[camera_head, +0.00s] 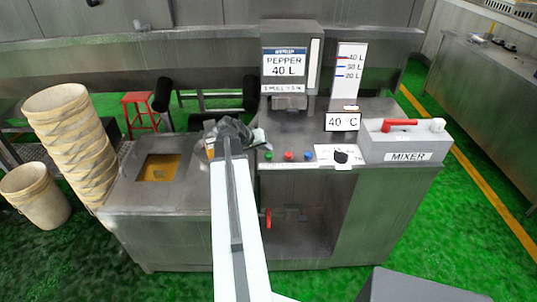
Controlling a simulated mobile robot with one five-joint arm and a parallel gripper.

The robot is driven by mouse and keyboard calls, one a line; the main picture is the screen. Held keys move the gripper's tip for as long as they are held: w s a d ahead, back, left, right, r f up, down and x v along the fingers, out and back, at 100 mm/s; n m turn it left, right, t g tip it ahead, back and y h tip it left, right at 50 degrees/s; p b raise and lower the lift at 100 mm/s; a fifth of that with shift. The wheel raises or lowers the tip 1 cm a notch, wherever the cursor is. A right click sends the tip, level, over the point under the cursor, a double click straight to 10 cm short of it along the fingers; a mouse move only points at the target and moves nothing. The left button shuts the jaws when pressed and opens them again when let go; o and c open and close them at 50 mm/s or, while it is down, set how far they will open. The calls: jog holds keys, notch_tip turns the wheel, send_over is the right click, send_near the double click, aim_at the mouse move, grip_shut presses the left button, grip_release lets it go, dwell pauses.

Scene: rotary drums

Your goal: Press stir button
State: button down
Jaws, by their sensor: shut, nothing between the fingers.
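A row of small buttons sits on the front edge of the steel counter: a green button (268,156), a red button (289,156) and a blue button (309,156). Their labels are too small to read, so I cannot tell which one is for stirring. A black knob (341,157) on a white plate is to the right of them. My gripper (244,131) is shut and empty. It shows to the left of the green button and a little farther up the picture, apart from the buttons. My forearm hides part of the counter front.
A box marked MIXER (408,147) with a red handle (400,123) stands at the right. A red lever (268,219) is below. Stacked buckets (70,140) stand at the left.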

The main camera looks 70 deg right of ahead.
dwell(0.5)
jog(key=shift+s+f+b, duration=0.1)
jog(key=shift+f+b, duration=0.3)
